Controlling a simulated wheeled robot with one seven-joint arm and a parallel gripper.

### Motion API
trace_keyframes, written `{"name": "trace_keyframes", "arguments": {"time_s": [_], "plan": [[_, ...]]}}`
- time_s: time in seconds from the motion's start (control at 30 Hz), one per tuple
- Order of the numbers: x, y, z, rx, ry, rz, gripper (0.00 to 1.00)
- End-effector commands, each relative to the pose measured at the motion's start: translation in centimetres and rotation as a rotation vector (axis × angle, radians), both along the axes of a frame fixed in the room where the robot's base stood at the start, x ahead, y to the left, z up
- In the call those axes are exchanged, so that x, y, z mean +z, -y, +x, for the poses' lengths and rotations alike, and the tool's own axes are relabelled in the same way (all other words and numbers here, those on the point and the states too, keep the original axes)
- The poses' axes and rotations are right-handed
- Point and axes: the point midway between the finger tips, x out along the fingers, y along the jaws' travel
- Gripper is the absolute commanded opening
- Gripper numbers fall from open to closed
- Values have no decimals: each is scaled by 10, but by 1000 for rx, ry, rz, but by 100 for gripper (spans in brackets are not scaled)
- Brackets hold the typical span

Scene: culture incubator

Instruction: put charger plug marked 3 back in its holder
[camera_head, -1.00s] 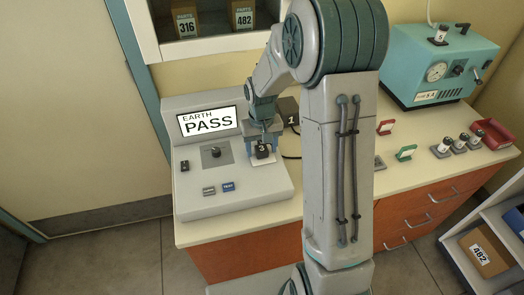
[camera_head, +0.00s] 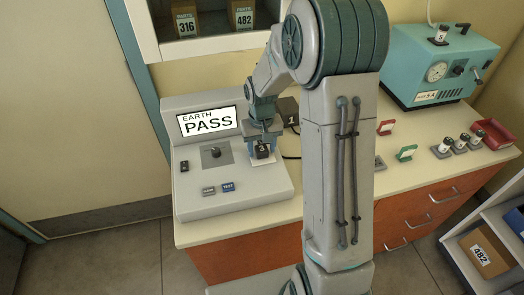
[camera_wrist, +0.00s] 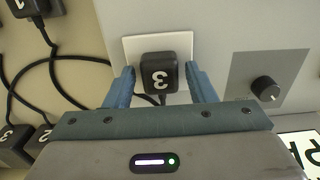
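The black charger plug marked 3 (camera_head: 262,149) sits on the white socket plate (camera_wrist: 134,48) of the grey tester (camera_head: 232,192). In the wrist view the plug (camera_wrist: 160,76) lies between the two blue fingers of my gripper (camera_wrist: 160,80). A gap shows on each side of it, so the gripper is open around the plug. My gripper (camera_head: 263,136) also shows just above the plug in the head view. The tester screen (camera_head: 208,121) reads EARTH PASS.
A dark block marked 1 (camera_head: 290,119) stands behind the tester's right side. Black blocks, one marked 3 (camera_wrist: 14,142), and looping cables lie left in the wrist view. A dark knob (camera_wrist: 265,88) is beside the socket. A teal machine (camera_head: 440,62) stands at the back right.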

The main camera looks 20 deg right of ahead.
Motion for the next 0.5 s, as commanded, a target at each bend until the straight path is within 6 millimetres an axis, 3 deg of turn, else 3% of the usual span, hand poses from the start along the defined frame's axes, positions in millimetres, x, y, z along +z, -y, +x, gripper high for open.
{"name": "trace_keyframes", "arguments": {"time_s": [0.03, 0.17, 0.5], "plan": [[0, 0, 0, 0, 0, 0, 35], [0, 0, 0, 0, 0, 0, 0], [8, 0, 0, 0, 1, 0, 0]]}}
